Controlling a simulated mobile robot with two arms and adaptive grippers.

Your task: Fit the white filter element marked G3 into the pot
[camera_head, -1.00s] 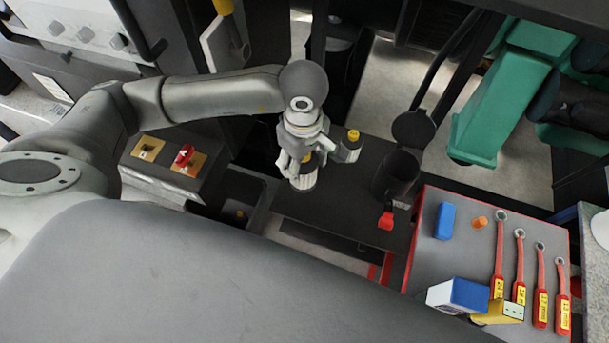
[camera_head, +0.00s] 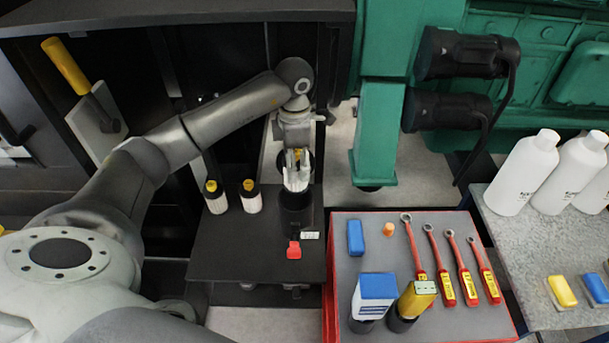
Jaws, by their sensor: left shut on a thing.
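A white filter element (camera_head: 296,181) is held upright in my left gripper (camera_head: 297,163), whose fingers are shut around its upper part. Its marking cannot be read. The black pot (camera_head: 296,217) is directly below it in the picture, on the dark shelf. The element's lower end overlaps the pot's mouth in view; I cannot tell whether it is inside or just above. The pot's lid is mostly hidden behind the gripper. A red handle (camera_head: 294,250) is at the pot's front. My right gripper is not in view.
Two white elements with yellow tops (camera_head: 215,197) (camera_head: 251,197) stand left of the pot on the dark shelf (camera_head: 245,240). A red-edged tray (camera_head: 440,310) with several spanners is at the right. A green engine frame (camera_head: 378,140) rises behind right.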

